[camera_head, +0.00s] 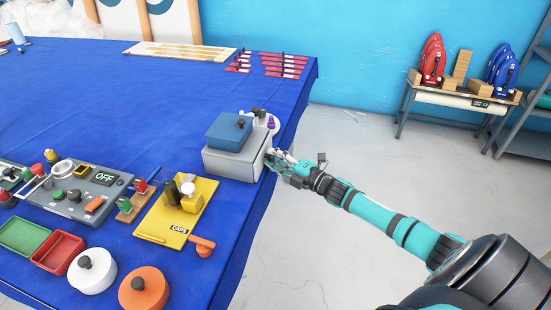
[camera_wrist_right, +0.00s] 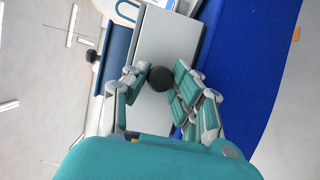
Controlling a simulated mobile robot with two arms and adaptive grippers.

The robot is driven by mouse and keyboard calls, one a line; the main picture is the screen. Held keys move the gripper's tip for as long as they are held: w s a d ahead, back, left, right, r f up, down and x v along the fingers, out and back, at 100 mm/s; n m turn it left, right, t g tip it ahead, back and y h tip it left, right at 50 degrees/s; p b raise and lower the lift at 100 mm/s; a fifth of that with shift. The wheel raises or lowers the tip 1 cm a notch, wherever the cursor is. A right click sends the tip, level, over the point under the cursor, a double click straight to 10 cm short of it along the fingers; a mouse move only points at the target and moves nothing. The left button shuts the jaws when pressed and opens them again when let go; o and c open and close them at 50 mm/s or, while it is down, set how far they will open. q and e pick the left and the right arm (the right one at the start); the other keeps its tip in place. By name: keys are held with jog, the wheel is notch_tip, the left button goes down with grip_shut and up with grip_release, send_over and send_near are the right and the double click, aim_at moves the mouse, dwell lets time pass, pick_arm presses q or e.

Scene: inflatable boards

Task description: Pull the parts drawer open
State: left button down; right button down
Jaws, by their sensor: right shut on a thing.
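The grey parts drawer unit (camera_head: 226,164) stands near the right edge of the blue table, with a blue lidded box (camera_head: 229,127) on top. My right gripper (camera_head: 272,158) is at the unit's right side. In the right wrist view, the drawer's grey front (camera_wrist_right: 168,42) faces me and carries a round black knob (camera_wrist_right: 160,79). The fingers of my right gripper are on both sides of the knob and closed on it. No gap around the drawer front is clear, so I cannot tell how far it is out. My left gripper is not in view.
A yellow caps board (camera_head: 168,225) and a grey control panel (camera_head: 82,198) lie left of the unit. The floor (camera_head: 335,150) right of the table is clear.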

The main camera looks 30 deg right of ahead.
jog(key=shift+s, duration=0.1)
jog(key=s+d+p, duration=0.1)
jog(key=s+d, duration=0.5)
jog(key=s, duration=0.1)
jog(key=shift+s, duration=0.15)
jog(key=shift+d+f, duration=0.1)
jog(key=c, duration=1.1)
grip_release()
jog(key=shift+o, duration=0.2)
jog(key=v, duration=1.2)
